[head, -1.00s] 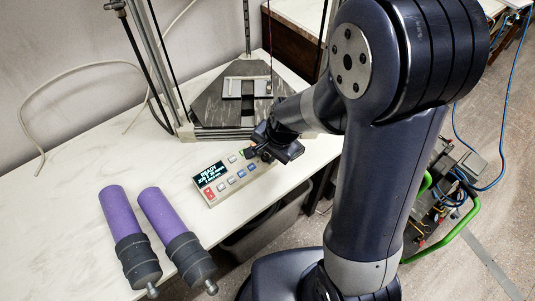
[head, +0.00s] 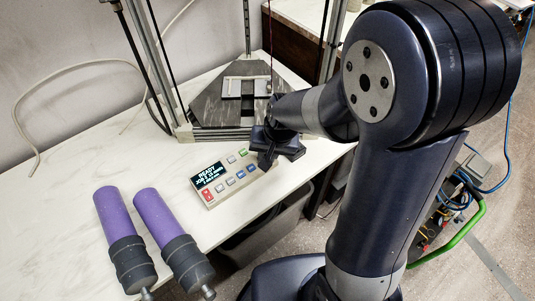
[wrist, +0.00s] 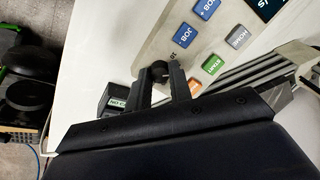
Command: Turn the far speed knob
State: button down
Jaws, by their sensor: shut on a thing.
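The control panel (head: 225,193) lies on the white table, with a lit display (head: 209,176) and coloured buttons. In the wrist view the beige panel (wrist: 150,47) shows with blue, grey, green and orange buttons. A small black knob (wrist: 159,68) sits at the panel's near edge, between the two fingertips of my gripper (wrist: 160,73). My gripper is shut on this knob. In the head view my gripper (head: 266,162) is over the right end of the panel and hides the knobs there. I cannot tell the knob's pointer direction.
A metal frame with a dark plate (head: 210,108) stands just behind the panel. Two purple cylinders with dark grey ends (head: 155,228) lie at the table's left front. A grey bin (head: 262,232) is below the table edge. A black labelled block (wrist: 114,100) is close beside the fingers.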

dwell(0.3)
jog(key=c, duration=1.3)
grip_release()
jog(key=shift+r, duration=0.1)
jog(key=p+v, duration=0.2)
jog(key=v, duration=0.8)
jog(key=shift+r, duration=0.3)
jog(key=b+x, duration=0.2)
jog(key=x, duration=0.9)
jog(key=shift+s+d, duration=0.1)
jog(key=shift+r, duration=0.1)
jog(key=shift+r, duration=0.1)
